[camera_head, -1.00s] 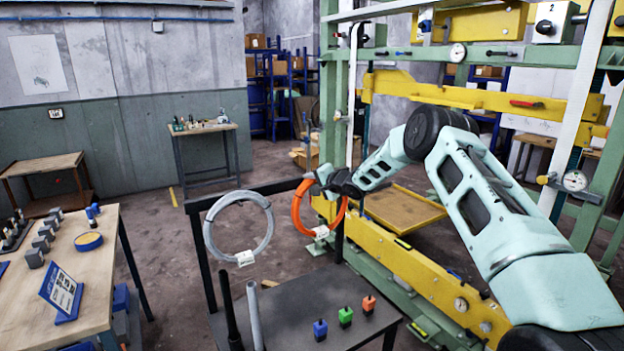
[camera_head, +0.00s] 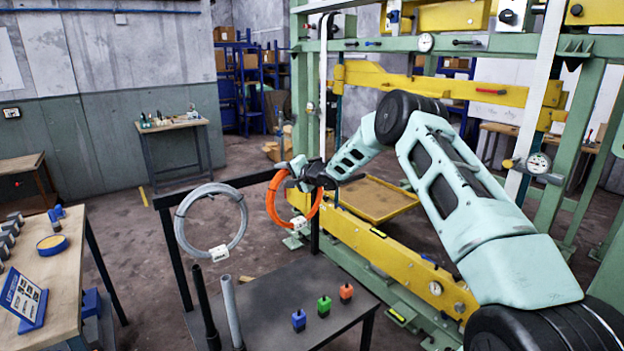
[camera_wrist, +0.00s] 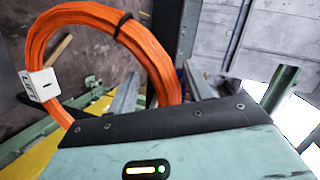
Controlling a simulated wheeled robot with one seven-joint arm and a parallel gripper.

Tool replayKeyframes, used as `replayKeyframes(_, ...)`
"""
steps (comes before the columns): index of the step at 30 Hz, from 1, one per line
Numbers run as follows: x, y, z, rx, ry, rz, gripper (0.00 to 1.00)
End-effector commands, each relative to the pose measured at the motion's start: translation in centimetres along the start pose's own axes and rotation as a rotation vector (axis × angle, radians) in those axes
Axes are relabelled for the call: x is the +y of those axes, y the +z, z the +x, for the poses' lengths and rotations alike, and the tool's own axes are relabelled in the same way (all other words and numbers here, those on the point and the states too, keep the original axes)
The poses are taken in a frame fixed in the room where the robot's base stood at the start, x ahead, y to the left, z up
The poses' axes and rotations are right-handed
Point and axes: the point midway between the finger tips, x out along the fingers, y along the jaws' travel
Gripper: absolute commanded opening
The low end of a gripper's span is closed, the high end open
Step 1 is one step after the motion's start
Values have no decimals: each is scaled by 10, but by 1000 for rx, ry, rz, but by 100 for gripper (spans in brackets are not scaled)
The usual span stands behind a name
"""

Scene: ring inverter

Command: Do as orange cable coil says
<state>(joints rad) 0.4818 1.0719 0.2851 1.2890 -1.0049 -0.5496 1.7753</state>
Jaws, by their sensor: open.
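An orange cable coil (camera_head: 272,205) hangs upright from a dark rail above a black table. My gripper (camera_head: 297,172) is at the upper right part of the coil. In the wrist view, the orange coil (camera_wrist: 158,60) fills the upper left, with its white tag (camera_wrist: 42,84) at left and a black tie at its top. The gripper's fingers (camera_wrist: 160,90) are apart, with the coil's right side near or between them; I cannot tell if they touch it.
A grey cable coil (camera_head: 178,225) with a white tag hangs to the left. A green and yellow frame (camera_head: 380,255) stands close on the right.

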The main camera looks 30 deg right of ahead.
Motion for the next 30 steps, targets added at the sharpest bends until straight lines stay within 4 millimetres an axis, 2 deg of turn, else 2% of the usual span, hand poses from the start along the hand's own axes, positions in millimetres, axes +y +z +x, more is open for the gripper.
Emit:
replayKeyframes(7, 10, 0, -48, 5, 0, 0, 50)
replayKeyframes(18, 6, -1, -132, 5, 0, -1, 50)
replayKeyframes(24, 5, -1, -158, 4, 0, -1, 50)
replayKeyframes(30, 4, 0, -166, 2, -1, 0, 50)
